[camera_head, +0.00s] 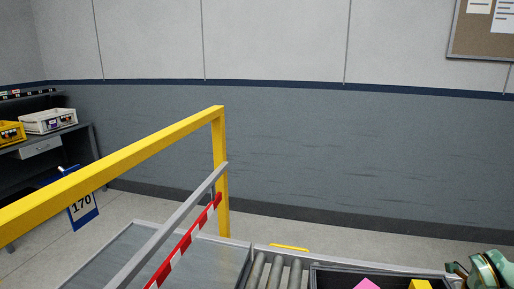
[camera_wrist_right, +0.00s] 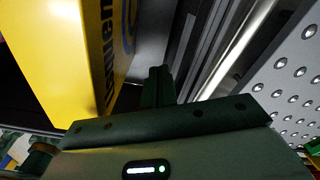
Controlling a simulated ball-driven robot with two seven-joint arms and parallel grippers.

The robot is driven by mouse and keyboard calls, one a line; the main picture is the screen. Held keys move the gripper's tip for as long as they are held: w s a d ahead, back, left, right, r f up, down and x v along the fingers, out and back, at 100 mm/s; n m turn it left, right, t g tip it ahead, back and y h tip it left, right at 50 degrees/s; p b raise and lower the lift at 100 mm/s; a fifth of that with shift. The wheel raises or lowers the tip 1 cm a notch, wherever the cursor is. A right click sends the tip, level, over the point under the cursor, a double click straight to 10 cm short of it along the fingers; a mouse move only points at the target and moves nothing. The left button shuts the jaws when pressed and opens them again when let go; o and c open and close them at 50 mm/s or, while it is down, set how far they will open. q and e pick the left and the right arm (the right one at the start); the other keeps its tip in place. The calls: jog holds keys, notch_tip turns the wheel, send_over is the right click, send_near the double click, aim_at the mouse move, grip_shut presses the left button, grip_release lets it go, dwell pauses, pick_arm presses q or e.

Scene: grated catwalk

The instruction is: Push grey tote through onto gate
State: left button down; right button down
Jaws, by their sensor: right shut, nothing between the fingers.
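A dark grey tote (camera_head: 390,270) stands at the bottom right of the head view, cut off by the frame edge. A pink item (camera_head: 366,284) and a yellow item (camera_head: 420,285) show inside it. Grey rollers (camera_head: 276,270) lie to its left. Left of these is a flat grey surface (camera_head: 205,255); whether this is the gate is unclear. My right arm (camera_head: 490,270) is at the tote's right end. In the right wrist view my right gripper (camera_wrist_right: 157,88) is shut and empty, close to the tote wall (camera_wrist_right: 152,45) and a yellow box (camera_wrist_right: 75,60); contact is unclear. My left gripper is out of view.
A yellow railing (camera_head: 130,155) crosses the left side, with a grey rail (camera_head: 180,222) and a red-white striped bar (camera_head: 185,240) beside it. A perforated plate (camera_wrist_right: 298,80) shows in the wrist view.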

jog(key=shift+w+a+p, duration=0.25)
jog(key=shift+a+p, duration=0.2)
jog(key=shift+a, duration=0.5)
jog(key=shift+w+a+p, duration=0.25)
jog(key=shift+a+p, duration=0.15)
jog(key=shift+a, duration=0.5)
notch_tip(320, 180, up, 8)
jog(key=p, duration=0.7)
